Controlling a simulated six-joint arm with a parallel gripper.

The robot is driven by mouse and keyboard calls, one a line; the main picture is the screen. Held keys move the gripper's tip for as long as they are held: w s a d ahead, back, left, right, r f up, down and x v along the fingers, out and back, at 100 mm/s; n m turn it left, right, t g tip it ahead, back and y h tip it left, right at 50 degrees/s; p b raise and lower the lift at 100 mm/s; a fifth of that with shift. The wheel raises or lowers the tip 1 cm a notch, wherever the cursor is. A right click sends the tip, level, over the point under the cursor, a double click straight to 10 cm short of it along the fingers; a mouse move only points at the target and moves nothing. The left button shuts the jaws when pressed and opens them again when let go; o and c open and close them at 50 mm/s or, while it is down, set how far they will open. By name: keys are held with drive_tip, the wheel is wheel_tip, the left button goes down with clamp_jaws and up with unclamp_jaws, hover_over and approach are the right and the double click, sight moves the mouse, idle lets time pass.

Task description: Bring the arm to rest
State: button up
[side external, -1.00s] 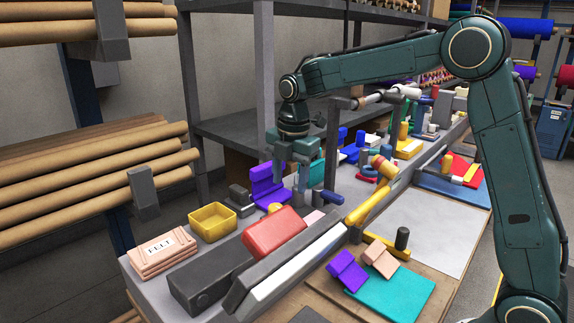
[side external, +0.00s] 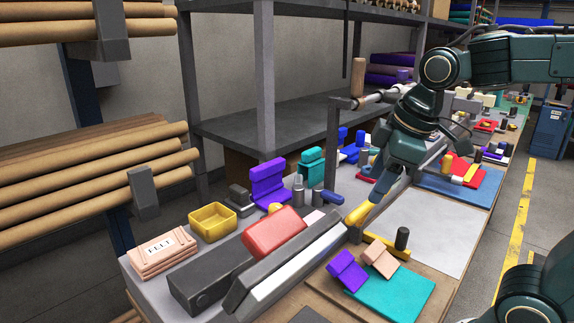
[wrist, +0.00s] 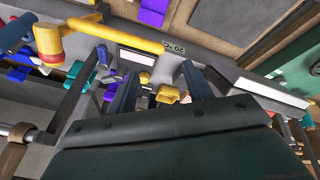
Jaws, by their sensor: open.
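My gripper (side external: 380,188) is over the bench in the side external view, at the right of the scene near the yellow-handled tool (side external: 362,208). Its fingers point down and to the left, and I see nothing held between them. In the wrist view the two dark fingers (wrist: 158,82) stand apart, with the yellow bin (wrist: 168,95) and other bench items seen beyond the gap. My arm is folded in from the right edge of the side external view. Whether the fingers touch the bench rail cannot be told.
A yellow bin (side external: 213,222), red block (side external: 273,230), purple stand (side external: 268,184) and teal stand (side external: 312,168) occupy the left bench. A post frame (side external: 333,140) stands behind my gripper. A teal sheet (side external: 395,295) lies in front.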

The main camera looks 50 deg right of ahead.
drive_tip(key=s+f+m+t, duration=0.1)
drive_tip(key=s+f+m, duration=0.2)
drive_tip(key=s+m, duration=0.3)
drive_tip(key=s, duration=0.3)
